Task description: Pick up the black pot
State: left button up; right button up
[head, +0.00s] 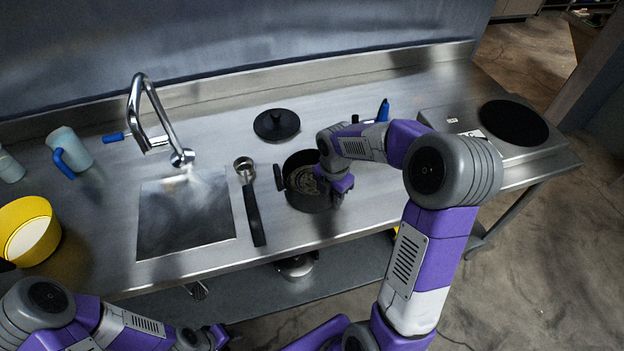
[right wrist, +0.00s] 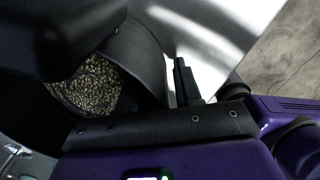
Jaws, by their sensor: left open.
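The black pot (head: 297,199) stands on the steel counter right of the sink, with a small handle (head: 279,178) on its left side and grainy contents inside. My right gripper (head: 341,190) is at the pot's right rim, covering that side. In the right wrist view the pot's curved wall (right wrist: 143,55) and brownish grains are close to the gripper. Whether its fingers are closed on the pot cannot be seen. My left gripper (head: 217,337) is open and empty at the bottom edge of the head view, in front of the counter and away from the pot.
A black lid (head: 276,124) lies behind the pot. A black-handled utensil (head: 252,205) lies between pot and sink (head: 186,215). A blue item (head: 383,110) is behind my right arm. A hot plate (head: 513,122) is at the right, a yellow container (head: 27,231) at the left.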

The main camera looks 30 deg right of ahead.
jog(key=shift+f, duration=0.25)
grip_shut()
jog(key=shift+r, duration=0.1)
dwell(1.4)
